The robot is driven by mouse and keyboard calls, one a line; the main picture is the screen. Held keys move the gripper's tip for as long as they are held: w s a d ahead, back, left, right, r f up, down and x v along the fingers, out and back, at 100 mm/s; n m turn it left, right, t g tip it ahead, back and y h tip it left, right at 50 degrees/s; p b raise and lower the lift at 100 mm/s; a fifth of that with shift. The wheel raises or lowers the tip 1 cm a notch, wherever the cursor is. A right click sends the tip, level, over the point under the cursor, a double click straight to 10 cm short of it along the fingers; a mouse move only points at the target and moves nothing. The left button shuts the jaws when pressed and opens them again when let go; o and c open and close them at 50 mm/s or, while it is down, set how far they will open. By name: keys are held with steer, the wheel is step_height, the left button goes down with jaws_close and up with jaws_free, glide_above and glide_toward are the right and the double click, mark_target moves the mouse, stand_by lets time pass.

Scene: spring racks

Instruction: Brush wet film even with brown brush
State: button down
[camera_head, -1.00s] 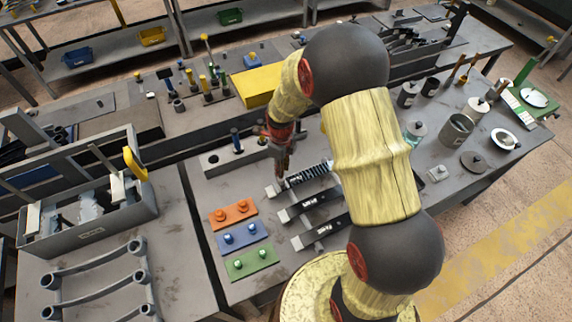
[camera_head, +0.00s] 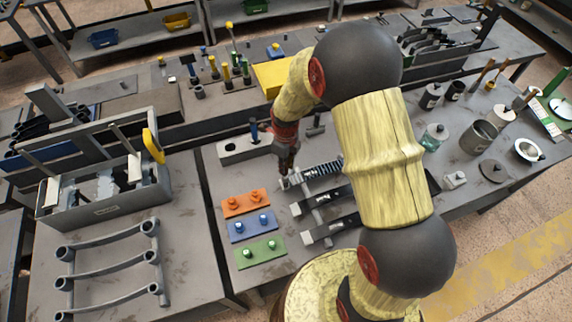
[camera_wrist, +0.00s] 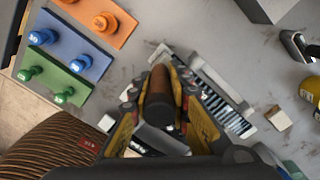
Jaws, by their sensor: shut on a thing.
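My gripper (camera_head: 287,168) is shut on a brown handle, taken to be the brown brush (camera_wrist: 160,98), which stands between its yellow-sided fingers in the wrist view. The brush's lower end is mostly hidden by the fingers. The gripper is low over the left end of the farthest dark strip (camera_head: 322,170), which has pale marks across it. That strip also shows behind the fingers in the wrist view (camera_wrist: 215,92). I cannot tell whether the bristles touch it. No wet film can be made out clearly.
Two more dark strips (camera_head: 328,229) lie nearer, partly behind my arm. Orange (camera_head: 245,203), blue (camera_head: 250,227) and green (camera_head: 260,253) plates with knobs lie to the left. A grey block with holes (camera_head: 240,150) stands behind. Jars and tins (camera_head: 478,137) stand at the right.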

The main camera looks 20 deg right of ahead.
steer(key=shift+r, duration=0.15)
steer(key=shift+r+p, duration=1.95)
steer(key=shift+r, duration=1)
steer(key=shift+r+p, duration=0.9)
steer(key=shift+r, duration=0.55)
